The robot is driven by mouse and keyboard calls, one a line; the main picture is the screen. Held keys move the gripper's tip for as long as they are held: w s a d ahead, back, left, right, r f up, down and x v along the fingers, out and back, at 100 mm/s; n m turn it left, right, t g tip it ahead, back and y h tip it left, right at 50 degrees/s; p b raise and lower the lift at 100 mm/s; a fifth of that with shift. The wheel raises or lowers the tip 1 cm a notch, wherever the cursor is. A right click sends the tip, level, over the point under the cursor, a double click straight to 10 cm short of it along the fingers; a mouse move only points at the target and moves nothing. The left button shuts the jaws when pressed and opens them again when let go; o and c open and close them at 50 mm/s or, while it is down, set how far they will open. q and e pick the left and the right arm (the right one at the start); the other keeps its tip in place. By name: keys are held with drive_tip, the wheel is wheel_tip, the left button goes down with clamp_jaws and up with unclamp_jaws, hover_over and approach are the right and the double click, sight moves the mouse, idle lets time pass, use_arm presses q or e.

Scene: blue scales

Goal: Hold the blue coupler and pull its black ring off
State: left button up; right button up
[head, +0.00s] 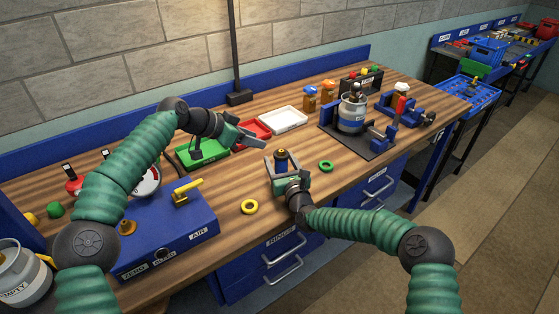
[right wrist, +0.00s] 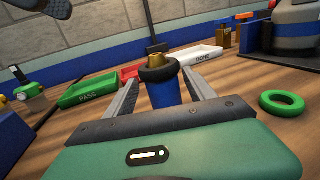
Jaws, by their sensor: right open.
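The blue coupler (right wrist: 165,95) stands upright between the two fingers of my right gripper in the right wrist view, with its black ring (right wrist: 158,69) around the upper part and a brass tip above. My right gripper (right wrist: 153,92) is open, a finger on each side of the coupler, with gaps showing. In the head view the coupler's dark top (head: 281,160) shows at my right gripper (head: 282,165); its lower part is hidden. My left gripper (head: 252,138) is above the table, up and left of the coupler, apart from it; its jaw opening is unclear.
A green ring (head: 326,166) lies right of the coupler and a yellow ring (head: 250,207) lies front left. Green (head: 222,155), red (head: 262,126) and white (head: 302,121) trays lie behind. A blue box (head: 160,240) stands left. A grey canister (head: 352,106) stands back right.

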drive_tip(key=shift+w, duration=0.3)
use_arm(q)
drive_tip(key=shift+d, duration=0.4)
use_arm(e)
drive_tip(key=shift+d, duration=0.25)
drive_tip(key=shift+a, duration=0.2)
drive_tip(key=c, duration=0.9)
clamp_jaws()
use_arm(q)
drive_tip(key=shift+a, duration=0.15)
use_arm(e)
drive_tip(key=o, duration=0.9)
unclamp_jaws()
